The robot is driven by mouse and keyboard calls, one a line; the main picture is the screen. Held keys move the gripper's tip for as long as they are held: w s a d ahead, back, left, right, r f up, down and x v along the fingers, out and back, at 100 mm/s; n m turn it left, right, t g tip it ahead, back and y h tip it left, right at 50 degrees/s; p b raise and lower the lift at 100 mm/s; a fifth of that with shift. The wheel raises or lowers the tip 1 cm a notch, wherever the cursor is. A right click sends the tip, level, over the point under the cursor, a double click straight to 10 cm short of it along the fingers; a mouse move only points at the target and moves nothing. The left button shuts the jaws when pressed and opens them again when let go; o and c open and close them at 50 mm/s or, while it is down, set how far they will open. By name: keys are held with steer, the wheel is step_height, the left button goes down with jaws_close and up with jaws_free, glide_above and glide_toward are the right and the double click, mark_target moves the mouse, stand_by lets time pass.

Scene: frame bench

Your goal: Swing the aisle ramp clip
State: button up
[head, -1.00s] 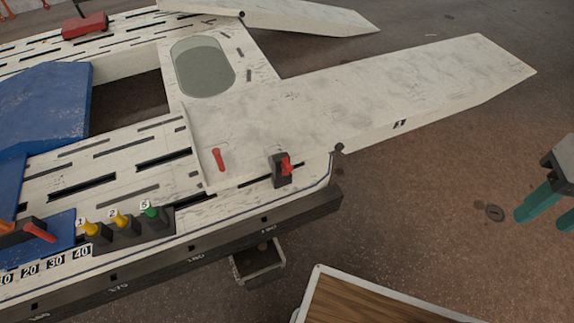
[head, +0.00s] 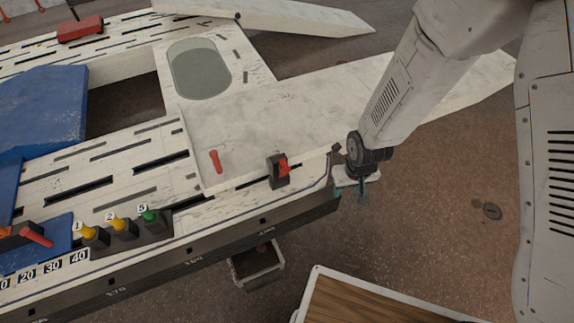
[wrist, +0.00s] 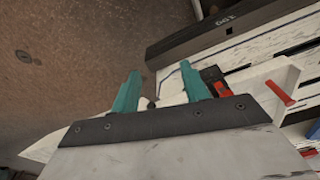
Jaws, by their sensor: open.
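The aisle ramp (head: 260,115) is a pale, worn panel reaching out from the bench's right side; my arm crosses its outer part. A black clip with a red lever (head: 279,170) stands at its near edge. A separate red handle (head: 215,161) lies on the ramp. My gripper (head: 351,190) is open and empty, just right of the bench corner and clip. In the wrist view, its teal fingers (wrist: 160,80) are spread apart. The clip (wrist: 214,84) is beyond the right finger and partly hidden by it; the red handle (wrist: 279,92) is farther right.
A dark knob (head: 337,149) sits at the bench corner beside my gripper. Yellow and green levers (head: 120,222) stand along the front rail. An open bin (head: 258,266) hangs below, and a wood-topped surface (head: 370,302) is at the bottom. The floor at right is mostly clear.

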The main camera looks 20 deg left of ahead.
steer(key=a+f+n+t+y, duration=0.1)
steer(key=a+f, duration=0.2)
steer(key=f, duration=0.3)
steer(key=a+f+t+y, duration=0.1)
steer(key=a+f, duration=0.3)
steer(key=f, duration=0.3)
steer(key=t+y, duration=1)
glide_toward(288, 171)
steer(key=x, duration=0.4)
steer(key=shift+w+a, duration=0.25)
steer(key=shift+w, duration=0.05)
steer(key=shift+w+a+r, duration=0.1)
steer(key=shift+w+a, duration=0.1)
steer(key=x, duration=0.7)
steer(key=c, duration=1)
